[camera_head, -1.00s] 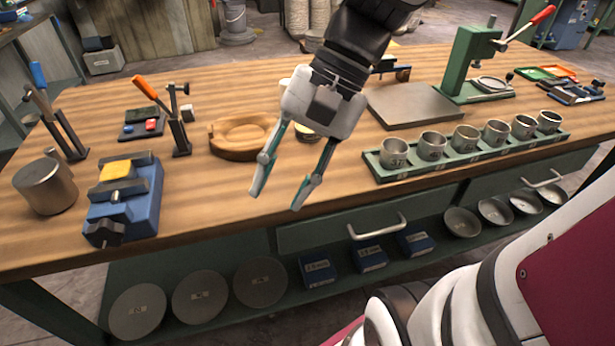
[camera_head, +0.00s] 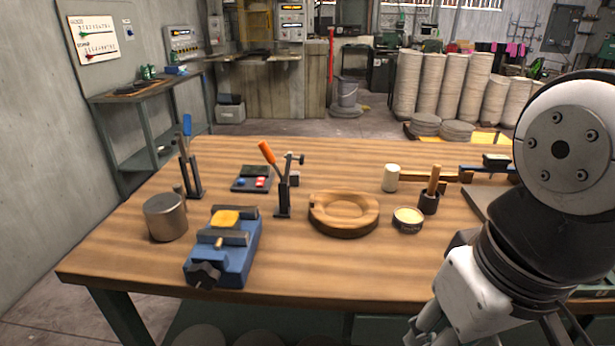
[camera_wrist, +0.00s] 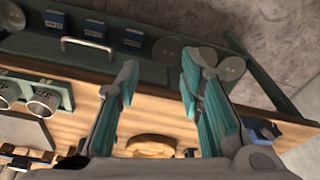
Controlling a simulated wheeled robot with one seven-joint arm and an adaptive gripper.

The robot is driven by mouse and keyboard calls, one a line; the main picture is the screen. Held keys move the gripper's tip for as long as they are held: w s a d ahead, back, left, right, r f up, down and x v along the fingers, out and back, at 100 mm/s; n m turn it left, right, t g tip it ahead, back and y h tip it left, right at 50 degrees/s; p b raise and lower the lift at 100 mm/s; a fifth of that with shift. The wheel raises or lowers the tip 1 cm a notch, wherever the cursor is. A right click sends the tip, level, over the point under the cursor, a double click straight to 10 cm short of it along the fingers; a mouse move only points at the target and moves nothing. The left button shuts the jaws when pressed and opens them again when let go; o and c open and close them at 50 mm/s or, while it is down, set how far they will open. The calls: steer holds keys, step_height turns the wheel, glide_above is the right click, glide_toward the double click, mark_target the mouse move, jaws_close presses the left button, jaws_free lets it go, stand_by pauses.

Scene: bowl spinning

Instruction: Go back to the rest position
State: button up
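My gripper (camera_wrist: 160,75) is open and empty in the wrist view, its two teal-lined fingers spread apart with nothing between them. In the head view its white body is at the lower right, in front of the workbench (camera_head: 330,275), and the fingertips are cut off by the bottom edge. A round wooden form (camera_head: 344,225) with a shallow hollow sits on the bench; it also shows between and below the fingers in the wrist view (camera_wrist: 150,147). The gripper is apart from it.
A blue vise (camera_head: 225,255), a metal cylinder (camera_head: 166,218), an orange-handled lever tool (camera_head: 281,190), a small round tin (camera_head: 408,219) and a mallet (camera_head: 391,178) stand on the bench. Metal cups (camera_wrist: 45,101) sit in a rack. The front middle of the bench is clear.

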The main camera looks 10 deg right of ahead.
step_height(320, 180, up, 13)
steer(key=t+p, duration=0.2)
steer(key=p, duration=0.8)
steer(key=shift+d+p, duration=0.2)
steer(key=shift+p, duration=0.1)
steer(key=shift+f, duration=0.1)
